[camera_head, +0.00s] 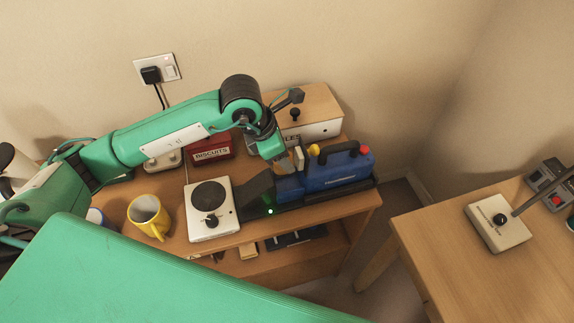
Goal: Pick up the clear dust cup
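A blue handheld vacuum (335,175) with a black handle, a yellow knob and a red button lies in a dark dock (310,198) on the wooden side table. A dark sloping piece (257,186) forms its left end. I cannot make out a clear dust cup for certain; it may be this end or hidden behind the gripper. My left arm reaches over from the left. My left gripper (288,160) points down at the vacuum's left part, close above or beside it. Its fingers are too small and partly hidden to tell open from shut. My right gripper is not in view.
A white hotplate (213,227) and a yellow mug (149,215) stand left of the vacuum. A red biscuit tin (211,151) and a wooden-topped box (322,108) are behind. A second table (440,255) at right holds a lever box (497,229).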

